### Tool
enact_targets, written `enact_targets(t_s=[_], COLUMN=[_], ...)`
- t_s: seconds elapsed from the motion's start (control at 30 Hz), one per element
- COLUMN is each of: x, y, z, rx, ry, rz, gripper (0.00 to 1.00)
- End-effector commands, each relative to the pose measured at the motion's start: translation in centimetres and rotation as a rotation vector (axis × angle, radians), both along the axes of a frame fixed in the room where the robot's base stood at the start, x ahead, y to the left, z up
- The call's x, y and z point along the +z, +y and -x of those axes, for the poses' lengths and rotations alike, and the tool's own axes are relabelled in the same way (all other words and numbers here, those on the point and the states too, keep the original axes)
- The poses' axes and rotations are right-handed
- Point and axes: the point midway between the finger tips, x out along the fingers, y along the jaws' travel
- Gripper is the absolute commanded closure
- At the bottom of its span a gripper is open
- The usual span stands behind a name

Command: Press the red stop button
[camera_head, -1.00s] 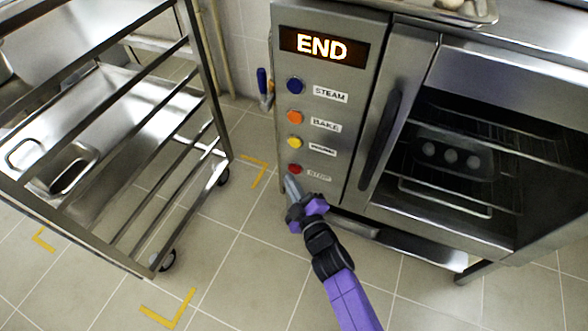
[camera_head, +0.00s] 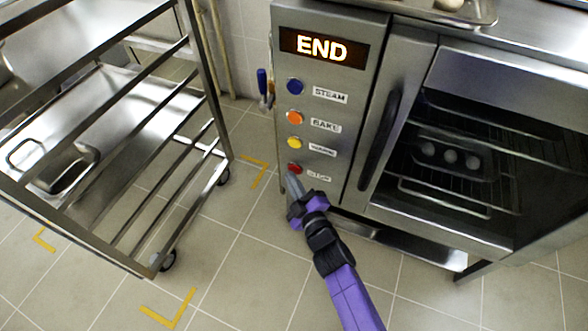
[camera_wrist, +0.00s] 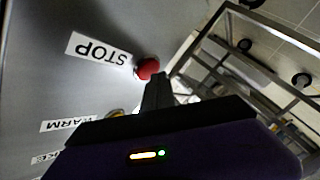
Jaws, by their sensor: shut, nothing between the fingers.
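The red stop button (camera_head: 294,169) is the lowest of the buttons on the oven's control panel (camera_head: 314,190), left of a STOP label. It also shows in the wrist view (camera_wrist: 147,69), just beyond my fingertips, its lower part close to them. My gripper (camera_head: 291,176) is shut and empty, its tip just below the button in the head view. In the wrist view my gripper (camera_wrist: 157,78) points at the button's right edge. I cannot tell whether it touches the button. The panel's display (camera_head: 322,47) reads END.
Yellow (camera_head: 295,143), orange (camera_head: 295,117) and blue (camera_head: 295,86) buttons sit above the red one. The oven door handle (camera_head: 380,139) is to the right. A metal rack trolley (camera_head: 205,95) stands left, with clear tiled floor between.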

Motion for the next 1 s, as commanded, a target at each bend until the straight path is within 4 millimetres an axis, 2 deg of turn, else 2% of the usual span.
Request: enact_targets(t_s=[1.0], x=[-0.03], y=[-0.24], z=[-0.68], rx=[0.0], ry=[0.0], rz=[0.001], gripper=[1.0])
